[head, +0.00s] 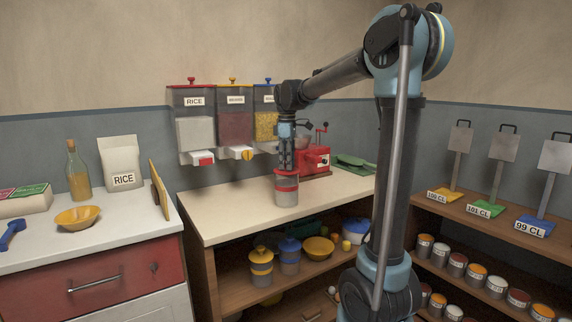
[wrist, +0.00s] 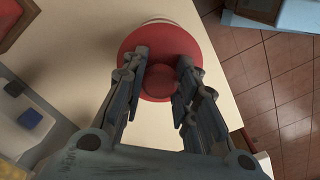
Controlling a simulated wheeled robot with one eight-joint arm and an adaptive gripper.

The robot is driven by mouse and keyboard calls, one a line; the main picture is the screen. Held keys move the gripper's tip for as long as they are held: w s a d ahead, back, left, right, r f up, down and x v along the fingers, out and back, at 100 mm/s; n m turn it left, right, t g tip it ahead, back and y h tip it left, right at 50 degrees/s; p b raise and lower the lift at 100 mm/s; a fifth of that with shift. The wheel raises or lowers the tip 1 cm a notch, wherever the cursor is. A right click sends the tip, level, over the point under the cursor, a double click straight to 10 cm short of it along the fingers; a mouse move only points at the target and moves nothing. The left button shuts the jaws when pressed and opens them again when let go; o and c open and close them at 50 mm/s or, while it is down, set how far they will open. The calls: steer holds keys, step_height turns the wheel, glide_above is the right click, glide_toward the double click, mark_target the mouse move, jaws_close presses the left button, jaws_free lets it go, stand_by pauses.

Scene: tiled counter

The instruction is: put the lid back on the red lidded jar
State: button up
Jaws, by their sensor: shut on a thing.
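The red lidded jar (head: 287,197) stands on the pale counter near its front edge, grey-bodied with a red band. The red lid (wrist: 195,42) fills the middle of the wrist view, its round knob (wrist: 158,82) between my fingers. My gripper (head: 287,168) points straight down over the jar; its fingers (wrist: 161,62) are shut on the lid's knob. In the head view the lid (head: 286,173) is at the jar's top. A pale curved edge shows past the lid in the wrist view. I cannot tell whether the lid is fully seated.
A red machine (head: 314,160) stands close behind and right of the jar. Wall dispensers (head: 236,120) hang behind. Yellow and blue lidded jars (head: 262,266) (head: 290,257) sit on the shelf below. The counter (head: 235,208) left of the jar is clear.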

stand_by(0.3)
steer(key=o, duration=1)
steer(key=shift+c, duration=0.2)
steer(key=o, duration=0.5)
steer(key=shift+r, duration=3.5)
